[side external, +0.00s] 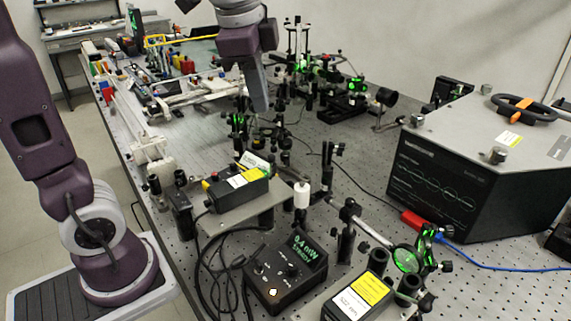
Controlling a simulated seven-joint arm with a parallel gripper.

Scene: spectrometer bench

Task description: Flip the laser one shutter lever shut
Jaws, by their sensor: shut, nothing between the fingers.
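One black box with a yellow and white label (238,188) sits on a raised grey plate left of centre. Another black box with a yellow label (357,298) lies at the bottom edge. I cannot tell which is laser one. A small white cylinder (301,195) stands on a black post right of the first box. No shutter lever can be made out clearly at this size. The gripper tip appears apart from both boxes.
A power meter (286,272) with a lit green display stands in front, with black cables beside it. A large dark spectrometer housing (480,180) fills the right. Green-lit mounts and posts (345,100) crowd the back.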

